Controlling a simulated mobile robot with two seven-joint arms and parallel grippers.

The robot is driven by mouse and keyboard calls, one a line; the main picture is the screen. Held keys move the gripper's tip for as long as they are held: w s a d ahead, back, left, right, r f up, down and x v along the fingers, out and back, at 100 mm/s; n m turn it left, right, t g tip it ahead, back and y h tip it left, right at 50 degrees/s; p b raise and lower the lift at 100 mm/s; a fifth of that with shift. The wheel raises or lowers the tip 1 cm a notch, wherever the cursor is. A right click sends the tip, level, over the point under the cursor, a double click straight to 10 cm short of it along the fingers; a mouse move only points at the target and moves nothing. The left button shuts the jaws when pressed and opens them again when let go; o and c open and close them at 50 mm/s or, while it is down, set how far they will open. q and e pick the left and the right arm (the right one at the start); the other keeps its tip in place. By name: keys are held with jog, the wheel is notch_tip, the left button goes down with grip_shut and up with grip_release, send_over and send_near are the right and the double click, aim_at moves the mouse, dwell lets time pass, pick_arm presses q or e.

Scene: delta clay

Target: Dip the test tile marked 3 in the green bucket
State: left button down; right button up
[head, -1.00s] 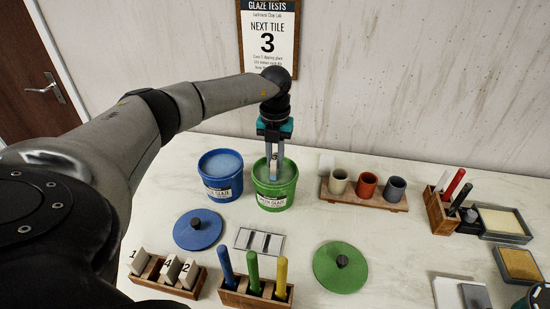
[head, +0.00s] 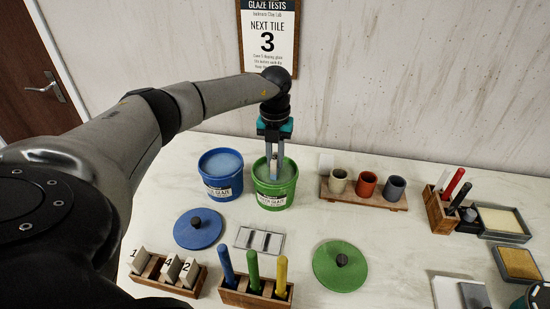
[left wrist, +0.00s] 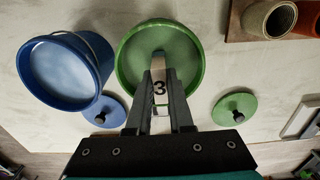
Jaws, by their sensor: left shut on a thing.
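My left gripper (head: 274,172) is shut on a pale tile marked 3 (left wrist: 159,87) and points down into the green bucket (head: 274,199). In the left wrist view the green bucket (left wrist: 124,65) lies around and beyond the fingertips. The sign (head: 267,40) on the wall reads NEXT TILE 3. My right gripper is not clearly visible.
An open blue bucket (head: 220,187) stands close left of the green one. A blue lid (head: 190,235), a green lid (head: 325,270), a drying rack (head: 247,238) and a tile holder (head: 158,279) lie in front. Cups on a board (head: 370,204) stand to the right.

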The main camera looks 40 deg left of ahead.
pick_arm(q)
jog(key=shift+r, duration=0.1)
dwell(0.5)
jog(key=shift+r+p, duration=2.6)
jog(key=shift+r, duration=0.25)
notch_tip(320, 180, up, 3)
jog(key=p, duration=0.3)
jog(key=shift+r, duration=0.1)
